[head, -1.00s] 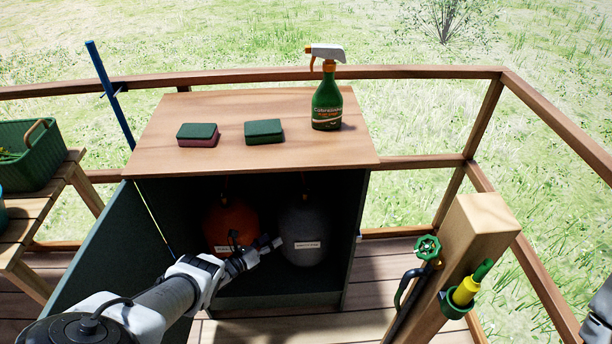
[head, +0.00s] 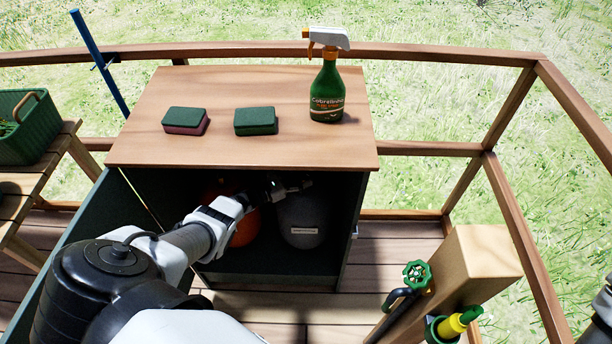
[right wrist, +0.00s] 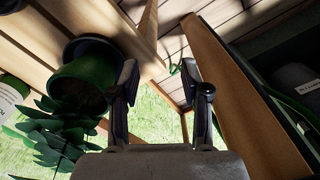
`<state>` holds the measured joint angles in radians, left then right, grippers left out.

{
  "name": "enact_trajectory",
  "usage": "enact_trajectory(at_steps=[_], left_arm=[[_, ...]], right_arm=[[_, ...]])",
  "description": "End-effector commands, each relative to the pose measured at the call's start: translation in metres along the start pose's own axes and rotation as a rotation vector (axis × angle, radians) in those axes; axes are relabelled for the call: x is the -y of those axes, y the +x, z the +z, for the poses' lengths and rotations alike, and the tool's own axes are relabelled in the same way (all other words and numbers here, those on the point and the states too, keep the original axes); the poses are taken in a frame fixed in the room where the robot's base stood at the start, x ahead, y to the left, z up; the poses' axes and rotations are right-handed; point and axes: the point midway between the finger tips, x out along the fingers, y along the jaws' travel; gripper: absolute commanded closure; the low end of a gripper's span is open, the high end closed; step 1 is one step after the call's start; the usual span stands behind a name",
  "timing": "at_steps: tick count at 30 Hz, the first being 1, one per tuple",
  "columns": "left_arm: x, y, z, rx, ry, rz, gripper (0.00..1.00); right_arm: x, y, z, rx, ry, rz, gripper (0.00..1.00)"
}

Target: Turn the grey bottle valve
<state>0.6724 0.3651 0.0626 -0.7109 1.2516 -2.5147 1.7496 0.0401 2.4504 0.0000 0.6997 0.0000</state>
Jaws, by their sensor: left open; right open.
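The grey bottle (head: 303,222) stands upright inside the open cabinet under the wooden top, a white label on its front. Its valve is hidden in shadow behind my left gripper and under the top's edge. My left gripper (head: 292,186) is open and reaches into the cabinet at the upper part of the grey bottle; I cannot tell whether it touches the valve. An orange bottle (head: 243,228) stands left of the grey one, partly behind my left arm. My right gripper (right wrist: 160,78) is open and empty in the right wrist view, away from the cabinet.
The cabinet top (head: 240,90) bears two sponges (head: 186,120) (head: 256,121) and a spray bottle (head: 327,92). The cabinet door (head: 85,232) stands open at left. A wooden post (head: 482,258) with a green tap (head: 417,273) stands at right. A potted plant (right wrist: 85,85) is near my right gripper.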

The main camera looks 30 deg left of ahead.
Motion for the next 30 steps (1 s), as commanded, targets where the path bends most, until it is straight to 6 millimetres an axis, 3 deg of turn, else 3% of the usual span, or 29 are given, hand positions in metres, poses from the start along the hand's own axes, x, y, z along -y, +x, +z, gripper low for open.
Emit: enact_trajectory(at_steps=[4, 11, 16, 20, 27, 30], left_arm=[[0.000, 0.015, -0.001, 0.001, 0.000, 0.000, 0.35], [0.000, 0.016, 0.000, 0.000, -0.001, 0.000, 0.35], [0.000, 0.016, 0.000, 0.000, -0.001, 0.000, 0.95], [0.000, 0.016, 0.000, 0.000, -0.001, -0.001, 0.95], [-0.001, 0.016, -0.004, 0.002, 0.001, -0.121, 0.95], [0.000, 0.016, -0.001, 0.000, -0.001, -0.139, 0.95]], right_arm=[[0.000, 0.008, 0.000, -0.001, 0.000, 0.000, 0.54], [0.000, 0.007, 0.000, -0.001, 0.000, 0.000, 0.54], [0.000, 0.007, 0.000, -0.001, 0.000, 0.000, 0.54], [0.000, 0.008, -0.001, -0.001, 0.000, 0.000, 0.54], [0.000, 0.034, 0.000, -0.001, 0.000, 0.000, 0.54], [0.000, 0.032, 0.000, -0.001, 0.000, 0.000, 0.54]])
